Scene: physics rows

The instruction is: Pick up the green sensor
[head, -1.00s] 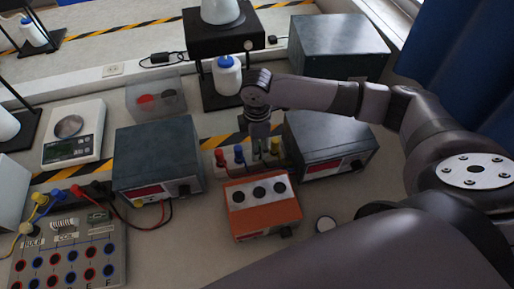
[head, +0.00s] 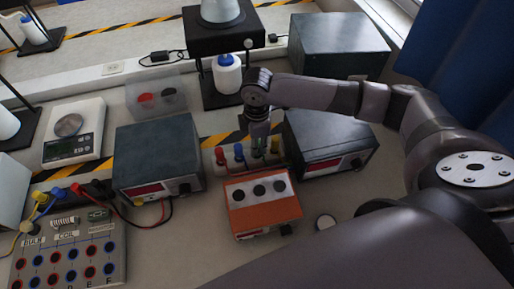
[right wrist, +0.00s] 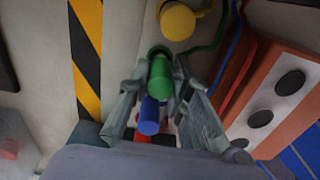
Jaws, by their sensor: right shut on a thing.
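The green sensor (right wrist: 160,76) stands between the two fingers of my right gripper (right wrist: 157,95), which is shut on it. In the head view the gripper (head: 258,136) points down over the sensor rack, and part of the green sensor (head: 258,149) shows below the fingers. I cannot tell whether its lower end is clear of the rack. The blue sensor (head: 239,154) and red sensor (head: 220,157) are to its left, and the yellow sensor (head: 275,147) is to its right. My left gripper is not in view.
An orange-fronted box (head: 264,213) with dark round knobs stands just in front of the rack. Dark instrument boxes stand left (head: 158,150) and right (head: 330,140). A black stand (head: 222,40) with a white bottle (head: 227,75) is behind. Coloured cables run near the sensors.

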